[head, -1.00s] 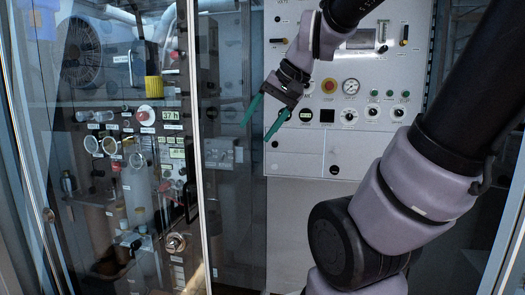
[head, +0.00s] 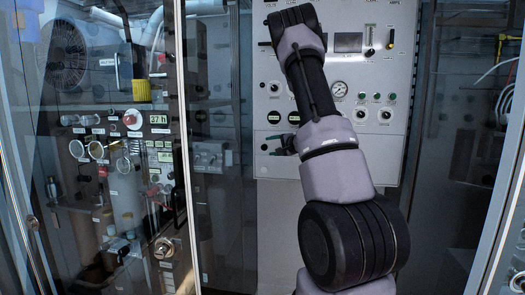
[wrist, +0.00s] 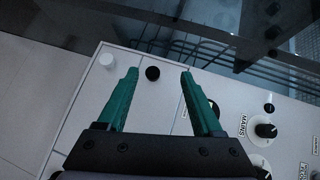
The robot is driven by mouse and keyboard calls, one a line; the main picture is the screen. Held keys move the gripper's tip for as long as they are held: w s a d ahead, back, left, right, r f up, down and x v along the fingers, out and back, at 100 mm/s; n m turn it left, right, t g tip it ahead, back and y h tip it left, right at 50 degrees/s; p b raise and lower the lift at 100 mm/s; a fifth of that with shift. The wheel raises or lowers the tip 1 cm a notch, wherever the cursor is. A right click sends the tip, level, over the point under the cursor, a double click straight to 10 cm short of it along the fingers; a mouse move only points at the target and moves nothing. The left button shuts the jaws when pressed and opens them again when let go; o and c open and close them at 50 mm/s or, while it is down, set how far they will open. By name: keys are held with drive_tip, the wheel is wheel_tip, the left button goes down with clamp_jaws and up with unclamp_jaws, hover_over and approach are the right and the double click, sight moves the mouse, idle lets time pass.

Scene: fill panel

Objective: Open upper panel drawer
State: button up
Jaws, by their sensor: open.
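The white control panel (head: 395,72) stands upright ahead, with gauges and dials above plain lower fronts. In the wrist view, a small round black knob (wrist: 152,73) sits on a plain pale front (wrist: 95,110), beside a seam. My gripper (wrist: 158,78) is open; its green fingers lie on either side of the knob in the picture. The gap between fingertips and panel is hard to judge. In the head view my gripper (head: 275,145) is small at the panel's lower left, partly hidden by my arm.
A dial marked MAINS (wrist: 265,130) is right of my gripper in the wrist view. A glass-doored cabinet (head: 110,130) with instruments stands left in the head view. A metal-framed glass door (head: 505,190) stands right.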

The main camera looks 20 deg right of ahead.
sight(263, 149)
drive_tip(key=shift+h, duration=0.4)
drive_tip(key=x, duration=0.3)
drive_tip(key=d+x, duration=0.1)
drive_tip(key=x, duration=0.3)
drive_tip(key=d+x, duration=0.1)
drive_tip(key=x, duration=0.3)
drive_tip(key=shift+w+f, duration=0.15)
drive_tip(key=shift+f, duration=0.3)
clamp_jaws()
idle(0.4)
unclamp_jaws()
drive_tip(key=a+v, duration=0.2)
drive_tip(key=v, duration=1.1)
drive_tip(key=shift+s+f, duration=0.3)
